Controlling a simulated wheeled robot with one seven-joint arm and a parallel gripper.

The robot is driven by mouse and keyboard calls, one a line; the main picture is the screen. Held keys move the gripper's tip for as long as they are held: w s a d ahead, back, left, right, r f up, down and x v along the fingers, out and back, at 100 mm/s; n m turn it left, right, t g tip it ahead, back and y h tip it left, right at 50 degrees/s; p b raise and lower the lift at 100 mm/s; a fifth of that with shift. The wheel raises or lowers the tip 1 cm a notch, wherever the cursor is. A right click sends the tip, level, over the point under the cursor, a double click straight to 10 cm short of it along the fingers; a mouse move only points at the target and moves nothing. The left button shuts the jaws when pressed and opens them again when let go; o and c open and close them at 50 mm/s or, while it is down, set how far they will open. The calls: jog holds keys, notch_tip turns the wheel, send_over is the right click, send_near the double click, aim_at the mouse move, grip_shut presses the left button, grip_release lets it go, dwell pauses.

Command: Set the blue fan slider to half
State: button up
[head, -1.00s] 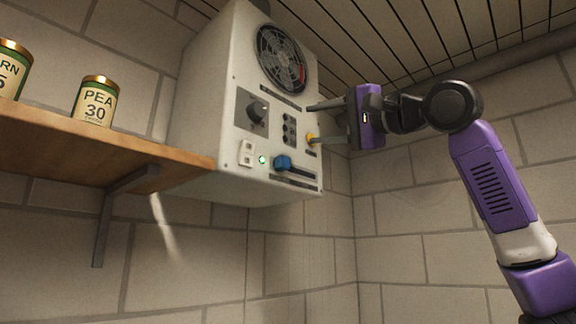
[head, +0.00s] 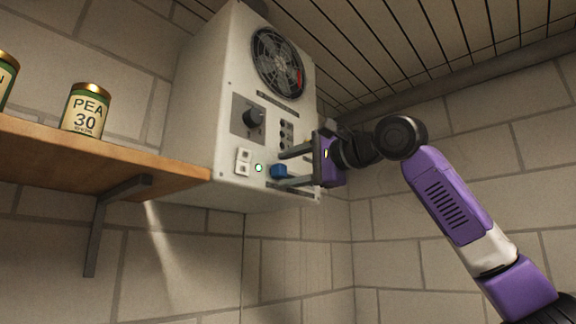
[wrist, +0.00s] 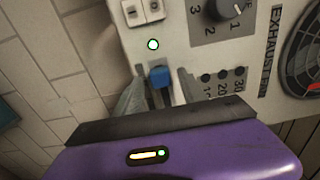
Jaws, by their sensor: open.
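The blue fan slider knob (head: 278,171) sits at the left end of its slot, low on the front of the white control box (head: 212,120). My gripper (head: 282,168) is open, its two fingers reaching to the panel from the right, one above and one below the knob. In the wrist view the blue knob (wrist: 159,77) shows between the spread fingertips of my gripper (wrist: 158,90). I cannot tell whether either finger touches it. The rest of the slot is mostly hidden by my gripper.
A dark rotary dial (head: 252,118), a white switch (head: 243,160), a lit green lamp (head: 258,168) and black buttons (head: 286,134) are close by. A fan grille (head: 277,62) is above. A wooden shelf (head: 120,159) with a PEA can (head: 86,111) stands left.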

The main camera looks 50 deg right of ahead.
jog(key=shift+w, duration=0.3)
grip_shut()
jog(key=shift+f, duration=0.1)
dwell(1.2)
